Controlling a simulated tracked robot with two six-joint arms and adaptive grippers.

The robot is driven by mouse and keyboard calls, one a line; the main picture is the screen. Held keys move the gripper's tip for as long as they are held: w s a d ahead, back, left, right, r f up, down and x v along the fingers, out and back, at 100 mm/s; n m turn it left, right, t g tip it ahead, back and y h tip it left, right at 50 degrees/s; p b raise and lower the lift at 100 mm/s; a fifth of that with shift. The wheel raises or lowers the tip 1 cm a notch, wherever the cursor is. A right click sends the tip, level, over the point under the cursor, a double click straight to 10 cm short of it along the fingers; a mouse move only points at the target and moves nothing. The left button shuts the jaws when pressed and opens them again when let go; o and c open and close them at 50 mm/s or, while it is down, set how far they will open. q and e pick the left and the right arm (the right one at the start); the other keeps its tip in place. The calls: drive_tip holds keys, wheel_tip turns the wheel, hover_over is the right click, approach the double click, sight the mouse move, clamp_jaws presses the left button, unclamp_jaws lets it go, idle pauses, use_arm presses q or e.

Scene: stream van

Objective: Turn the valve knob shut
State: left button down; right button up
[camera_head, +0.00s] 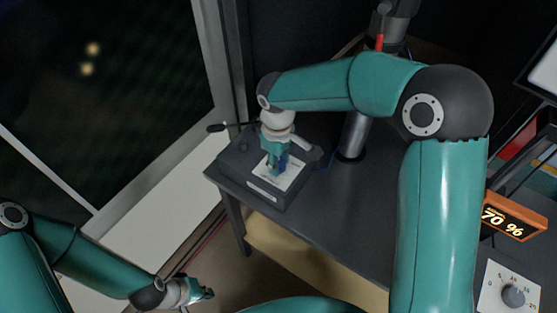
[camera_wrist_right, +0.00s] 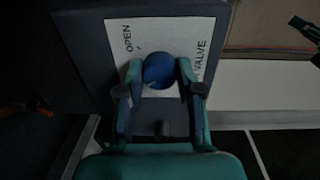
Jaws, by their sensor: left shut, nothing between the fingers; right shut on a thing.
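The valve knob (camera_wrist_right: 159,71) is round and blue. In the right wrist view it sits on a white label plate (camera_wrist_right: 118,40) with the words OPEN and VALVE. My right gripper (camera_wrist_right: 160,78) is shut on the knob, with one finger on each side. In the head view my right gripper (camera_head: 277,160) points down over the dark valve box (camera_head: 240,172), and the knob is mostly hidden behind the fingers. My left gripper (camera_head: 201,294) is low at the bottom left, shut and empty, away from the box.
The box stands on a dark table (camera_head: 335,208) by a window (camera_head: 95,80). A metal post (camera_head: 353,135) rises behind it. At the right are an orange display (camera_head: 515,217) reading 70 % and a white dial panel (camera_head: 511,291). Bare tabletop lies right of the box.

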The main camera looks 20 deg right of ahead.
drive_tip(key=shift+n, duration=1)
drive_tip(key=o, duration=1.2)
drive_tip(key=shift+c, duration=0.2)
drive_tip(key=shift+r, duration=0.15)
wheel_tip(320, 180, up, 12)
drive_tip(key=shift+s+a, duration=0.15)
drive_tip(key=shift+f, duration=0.25)
